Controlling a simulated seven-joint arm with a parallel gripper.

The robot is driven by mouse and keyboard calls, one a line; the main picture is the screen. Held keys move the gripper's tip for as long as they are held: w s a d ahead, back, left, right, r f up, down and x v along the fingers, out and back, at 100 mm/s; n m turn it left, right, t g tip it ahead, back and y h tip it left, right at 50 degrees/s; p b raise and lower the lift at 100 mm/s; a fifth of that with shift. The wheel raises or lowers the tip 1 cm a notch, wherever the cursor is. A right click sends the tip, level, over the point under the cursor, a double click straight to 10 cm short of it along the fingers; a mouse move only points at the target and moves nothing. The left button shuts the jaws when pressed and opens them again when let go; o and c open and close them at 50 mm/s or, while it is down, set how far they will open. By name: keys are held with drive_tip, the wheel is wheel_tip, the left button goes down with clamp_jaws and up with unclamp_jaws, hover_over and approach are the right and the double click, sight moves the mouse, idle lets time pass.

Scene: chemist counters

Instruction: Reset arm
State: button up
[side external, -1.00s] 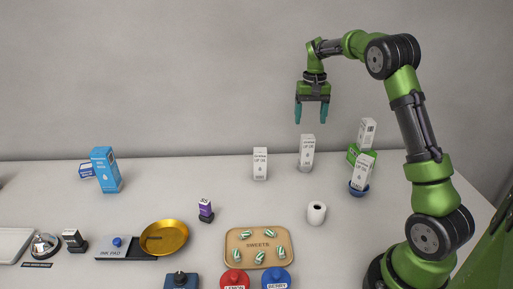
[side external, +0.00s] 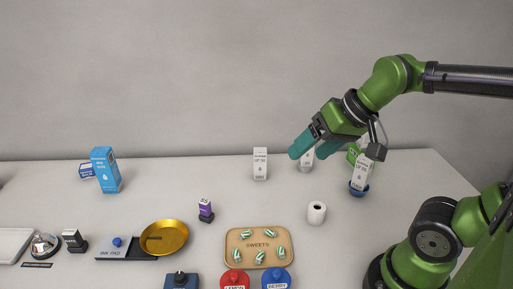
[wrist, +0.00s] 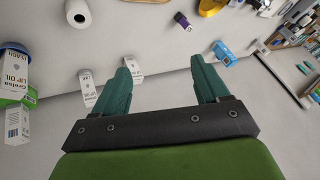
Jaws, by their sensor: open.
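My gripper (side external: 302,147) is raised above the back right of the counter, tilted with its teal fingers toward the left. In the wrist view its fingers (wrist: 160,75) are spread apart, with nothing held between them. In the side view it partly hides a white box (side external: 306,163) behind it. Another white box (side external: 260,164) stands upright to the left of the fingers.
A blue bowl (side external: 359,189) with a white carton (side external: 364,171) stands below my wrist, beside a green box (side external: 353,152). A white roll (side external: 316,212), a sweets tray (side external: 240,236) and a gold dish (side external: 164,248) lie further forward. The air above the left counter is clear.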

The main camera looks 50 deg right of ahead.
drive_tip(key=shift+s+a+f, duration=0.3)
drive_tip(key=shift+s, duration=0.2)
drive_tip(key=shift+s+a+f, duration=0.3)
drive_tip(key=shift+s, duration=0.15)
